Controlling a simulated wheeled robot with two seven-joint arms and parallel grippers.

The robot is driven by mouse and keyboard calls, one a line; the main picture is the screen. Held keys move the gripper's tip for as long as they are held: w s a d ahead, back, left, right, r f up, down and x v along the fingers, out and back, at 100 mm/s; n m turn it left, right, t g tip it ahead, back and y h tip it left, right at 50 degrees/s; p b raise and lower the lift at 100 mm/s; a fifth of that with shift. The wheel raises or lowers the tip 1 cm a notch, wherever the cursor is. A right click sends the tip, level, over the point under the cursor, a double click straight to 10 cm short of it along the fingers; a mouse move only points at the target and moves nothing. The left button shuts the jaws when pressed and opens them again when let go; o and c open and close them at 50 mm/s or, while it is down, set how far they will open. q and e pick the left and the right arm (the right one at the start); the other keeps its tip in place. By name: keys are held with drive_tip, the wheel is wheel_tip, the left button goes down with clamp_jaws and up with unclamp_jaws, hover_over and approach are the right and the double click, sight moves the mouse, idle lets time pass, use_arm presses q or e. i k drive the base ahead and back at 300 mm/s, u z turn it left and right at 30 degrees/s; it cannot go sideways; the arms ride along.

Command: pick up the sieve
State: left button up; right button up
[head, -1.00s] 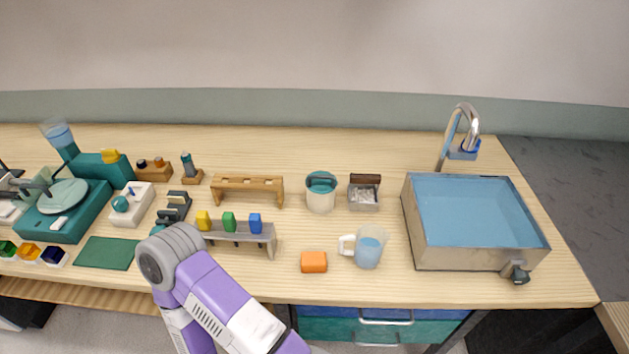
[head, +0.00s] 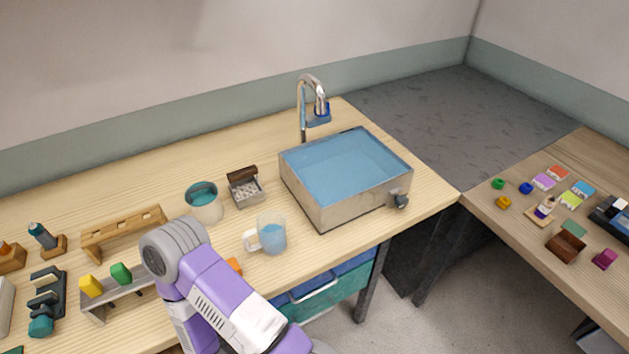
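I cannot pick out the sieve for certain. The likeliest thing is a small grey metal box (head: 247,191) with a grid-like inside and a dark brown block-shaped part at its back, on the wooden bench left of the sink. It stands upright with nothing touching it. One of my purple and grey arms rises from the bottom of the head view, in front of the small rack. Neither of my grippers can be seen.
The metal sink (head: 345,207) with a tap (head: 303,110) stands right of a clear jug (head: 272,235) and a white-and-teal pot (head: 204,204). A wooden rack (head: 125,236) is at left. An orange block (head: 235,267) is partly hidden by my arm. A second table holds small items at right.

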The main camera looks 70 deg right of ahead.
sight(246, 190)
drive_tip(key=z, duration=2.2)
